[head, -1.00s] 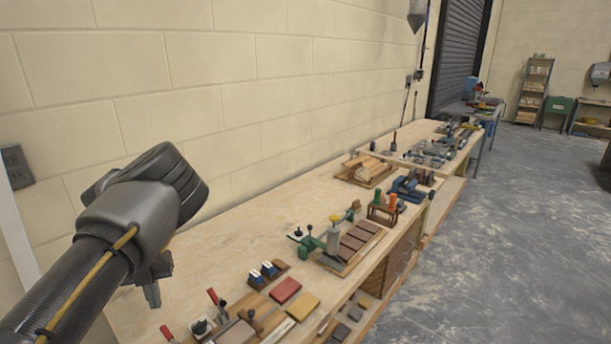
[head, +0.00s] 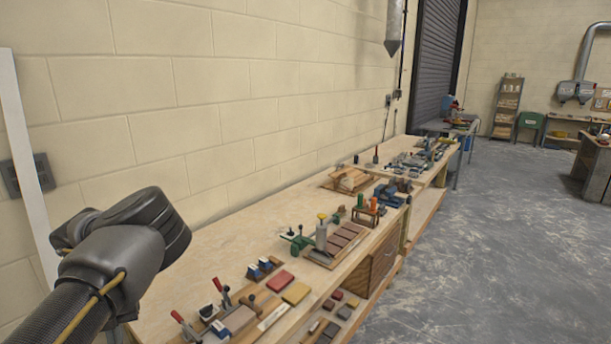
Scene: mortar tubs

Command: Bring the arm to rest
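My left arm comes in from the lower left in the head view, with a dark, rounded joint in front of the wall and the near end of the workbench (head: 215,245). A yellow cable runs along it. I see no fingers of my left gripper; they are hidden behind the arm or out of the picture. My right arm and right gripper are not in view. No object shows in a hand.
Open grey floor (head: 470,260) lies to the right. A shelf rack (head: 507,105) stands far back.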

